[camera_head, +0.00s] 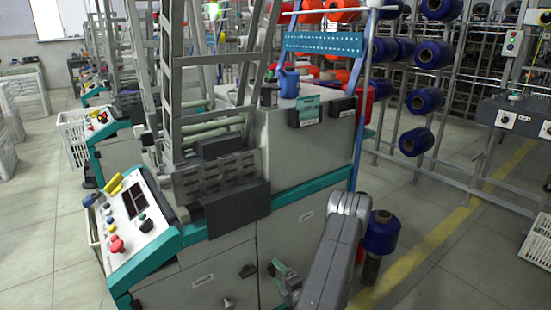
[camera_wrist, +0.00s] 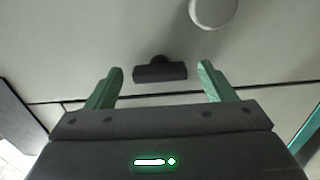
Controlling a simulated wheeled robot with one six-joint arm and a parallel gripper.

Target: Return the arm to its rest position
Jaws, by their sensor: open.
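My gripper shows in the wrist view (camera_wrist: 161,72) with its two green fingers spread apart and nothing between them. In the head view my gripper (camera_head: 283,275) is low in front of the pale cabinet of the winding machine (camera_head: 300,220), partly hidden by my grey arm. The arm reaches up from the bottom edge and bends near the machine's right side. In the wrist view a dark handle or latch (camera_wrist: 160,70) on a pale panel lies beyond the fingertips. I cannot tell how far off it is.
The control panel (camera_head: 130,212) with a red button stands left of my gripper. A rack of blue spools (camera_head: 430,54) is behind. Open floor with a yellow line (camera_head: 430,265) lies to the right.

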